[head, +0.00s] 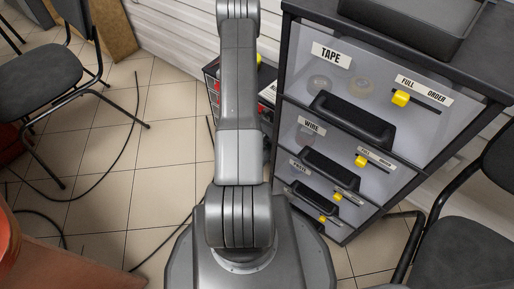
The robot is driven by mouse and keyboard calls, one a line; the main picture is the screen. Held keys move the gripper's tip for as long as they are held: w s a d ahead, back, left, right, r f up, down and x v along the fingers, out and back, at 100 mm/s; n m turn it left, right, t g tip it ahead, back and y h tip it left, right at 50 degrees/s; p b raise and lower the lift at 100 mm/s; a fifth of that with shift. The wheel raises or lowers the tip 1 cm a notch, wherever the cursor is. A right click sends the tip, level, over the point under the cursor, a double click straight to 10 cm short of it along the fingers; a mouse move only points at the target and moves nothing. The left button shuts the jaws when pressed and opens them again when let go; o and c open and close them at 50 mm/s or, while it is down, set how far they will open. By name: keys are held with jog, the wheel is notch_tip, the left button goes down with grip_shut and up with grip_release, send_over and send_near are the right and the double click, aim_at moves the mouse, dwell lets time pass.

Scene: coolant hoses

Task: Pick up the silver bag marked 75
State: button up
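No silver bag marked 75 shows in the head view. My arm rises through the middle of the picture and runs out past the top edge. My gripper is outside the view, so its state and anything in it are hidden.
A drawer cabinet (430,152) stands right of my arm, its drawers labelled TAPE and WIRE, with yellow sliders. A black tray (405,22) sits on top. Chairs stand at the left (40,82) and right (470,215). Cables (137,110) cross the tiled floor (110,165).

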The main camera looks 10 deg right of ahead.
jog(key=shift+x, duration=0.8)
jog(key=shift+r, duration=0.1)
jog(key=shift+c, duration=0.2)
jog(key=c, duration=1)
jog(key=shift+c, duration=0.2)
